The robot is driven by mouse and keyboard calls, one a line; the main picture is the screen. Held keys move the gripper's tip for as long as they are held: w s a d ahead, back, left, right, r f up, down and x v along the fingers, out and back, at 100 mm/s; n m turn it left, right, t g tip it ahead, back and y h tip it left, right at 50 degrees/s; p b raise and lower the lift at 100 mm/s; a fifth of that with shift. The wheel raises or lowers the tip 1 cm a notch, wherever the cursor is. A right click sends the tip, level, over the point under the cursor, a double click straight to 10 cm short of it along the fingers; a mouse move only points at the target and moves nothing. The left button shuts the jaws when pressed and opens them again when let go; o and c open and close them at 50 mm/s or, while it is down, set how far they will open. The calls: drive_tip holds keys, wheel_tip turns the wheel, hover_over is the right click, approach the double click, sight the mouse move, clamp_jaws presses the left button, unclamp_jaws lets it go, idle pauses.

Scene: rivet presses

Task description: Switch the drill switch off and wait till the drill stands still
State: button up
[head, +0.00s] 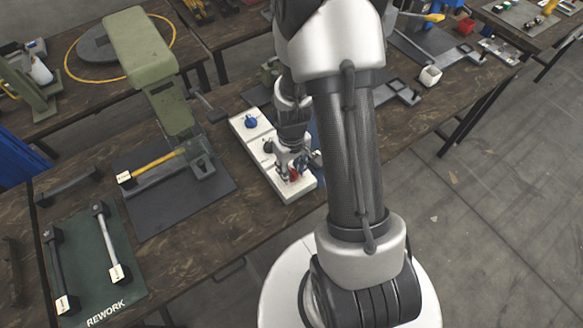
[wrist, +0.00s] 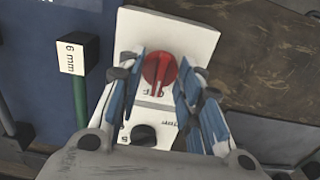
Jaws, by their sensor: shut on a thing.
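A red rotary switch knob (wrist: 159,72) sits on a white panel (wrist: 190,30) in the wrist view. The knob's ridge points toward a small, partly hidden label. My gripper (wrist: 158,80) has its blue-padded fingers on either side of the knob and is shut on it. In the head view my gripper (head: 291,163) is low over the near end of the white panel (head: 297,192), where a bit of red (head: 294,174) shows. I cannot make out the drill itself or tell whether it turns.
A black knob (wrist: 144,135) is on the same panel, and a blue knob (head: 251,121) is at its far end. A block marked 6 mm (wrist: 77,54) stands beside it. A green press (head: 150,65) and a rework mat (head: 85,245) are to the left.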

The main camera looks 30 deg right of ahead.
idle(0.5)
drive_tip(key=o, duration=1.1)
wheel_tip(320, 180, up, 12)
idle(0.4)
wheel_tip(320, 180, up, 13)
drive_tip(key=t, duration=0.2)
hover_over(291, 171)
drive_tip(key=s+a, duration=0.5)
drive_tip(key=a, duration=0.1)
drive_tip(key=s+a+r+t, duration=0.2)
drive_tip(key=s+a+r, duration=0.2)
drive_tip(key=s, duration=0.4)
drive_tip(key=shift+s+a+r+t, duration=0.3)
drive_tip(key=shift+s+a+r, duration=0.1)
drive_tip(key=shift+r, duration=0.45)
